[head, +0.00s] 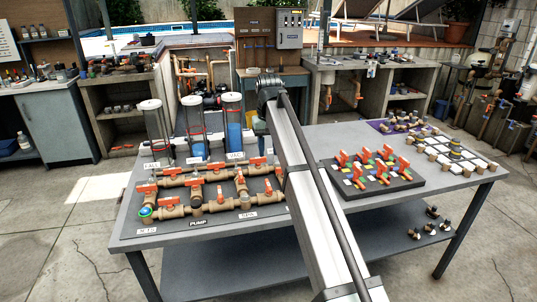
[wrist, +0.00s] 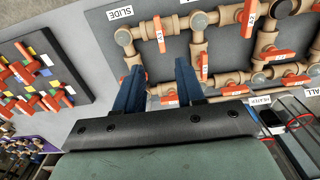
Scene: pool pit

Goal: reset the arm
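My gripper (wrist: 160,72) is open in the wrist view, its two dark blue fingers apart with nothing held between them. It is over the grey table near the pipe board (wrist: 228,68), which has tan pipes and orange valve handles. An orange handle (wrist: 168,99) shows between the fingers; I cannot tell the height above it. In the head view my arm crosses the middle of the table and hides part of it. The pipe board (head: 205,222) lies left of the arm, and the gripper is mostly hidden behind the arm.
Three clear cylinders (head: 194,125) stand behind the pipe board. Right of my arm, a dark valve board (head: 400,183) bears orange handles and coloured tags. A white grid (head: 436,159) with brown fittings is at the table's right end. Bare tabletop (head: 345,128) lies behind the valve board.

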